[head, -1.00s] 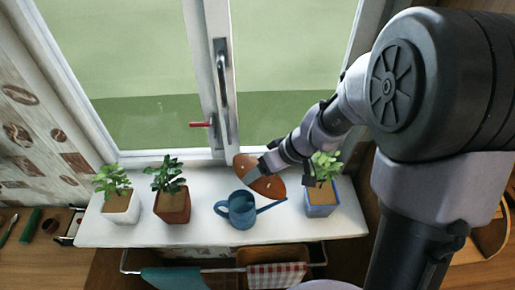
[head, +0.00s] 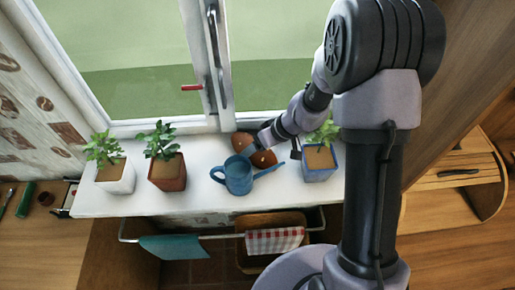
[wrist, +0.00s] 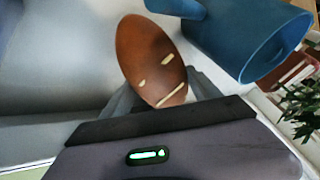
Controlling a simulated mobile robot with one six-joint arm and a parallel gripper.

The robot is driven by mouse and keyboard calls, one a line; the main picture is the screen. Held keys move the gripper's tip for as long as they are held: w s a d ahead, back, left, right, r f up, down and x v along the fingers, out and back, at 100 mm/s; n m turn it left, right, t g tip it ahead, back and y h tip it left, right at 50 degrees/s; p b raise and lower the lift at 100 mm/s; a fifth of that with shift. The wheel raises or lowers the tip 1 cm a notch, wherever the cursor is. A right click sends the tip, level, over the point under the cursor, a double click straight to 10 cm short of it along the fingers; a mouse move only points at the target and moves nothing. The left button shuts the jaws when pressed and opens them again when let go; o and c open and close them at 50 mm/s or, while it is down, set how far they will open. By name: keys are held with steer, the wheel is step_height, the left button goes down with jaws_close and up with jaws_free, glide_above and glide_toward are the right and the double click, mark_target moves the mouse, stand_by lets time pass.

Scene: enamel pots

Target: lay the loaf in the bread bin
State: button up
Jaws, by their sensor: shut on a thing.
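The loaf (head: 243,142) is a brown oval with pale slashes, at the windowsill behind the blue watering can. My gripper (head: 258,150) is shut on it and hides its middle in the head view. In the wrist view the loaf (wrist: 150,55) sticks out beyond the grey fingers (wrist: 162,95), which close on its near end. I cannot tell whether it touches the sill. A light wooden box with a curved side and dark handle, seemingly the bread bin (head: 465,182), stands at the far right, partly behind my arm. Whether it is open is unclear.
The watering can (head: 238,178) is close to the loaf, its spout pointing right. A blue-potted plant (head: 320,165) stands just right of my gripper. A white pot (head: 115,178) and a brown pot (head: 167,173) are at left on the sill (head: 205,190). A towel rail (head: 215,237) runs below.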

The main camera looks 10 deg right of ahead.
steer(key=shift+f+b, duration=0.15)
steer(key=shift+b, duration=0.15)
steer(key=o, duration=2)
